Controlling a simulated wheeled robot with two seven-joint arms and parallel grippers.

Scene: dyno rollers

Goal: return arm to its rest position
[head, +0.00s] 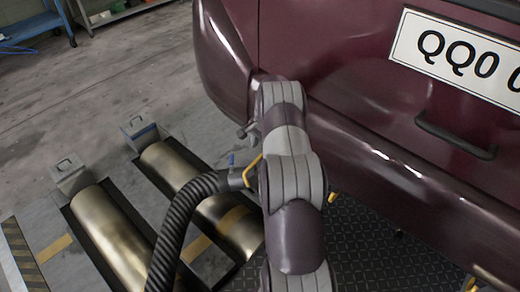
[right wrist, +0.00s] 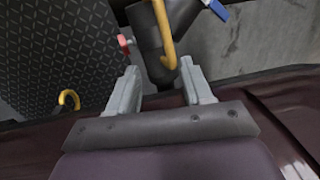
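My right arm rises from the bottom middle of the head view in front of the car's rear. My right gripper (head: 247,131) is mostly hidden behind its own wrist there. In the right wrist view the right gripper (right wrist: 160,80) has its two grey fingers spread apart, with nothing clasped between them. A black hose nozzle (right wrist: 150,42) with a yellow hook and a blue lever is just beyond the fingertips. In the head view the ribbed black hose (head: 176,222) hangs left of my arm. My left gripper is in neither view.
The maroon car (head: 360,90) fills the upper right, very close to my right arm. Metal rollers (head: 112,240) lie in the floor at lower left. A yellow hook (right wrist: 68,99) shows left of the fingers. Grey floor (head: 100,90) is clear at upper left.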

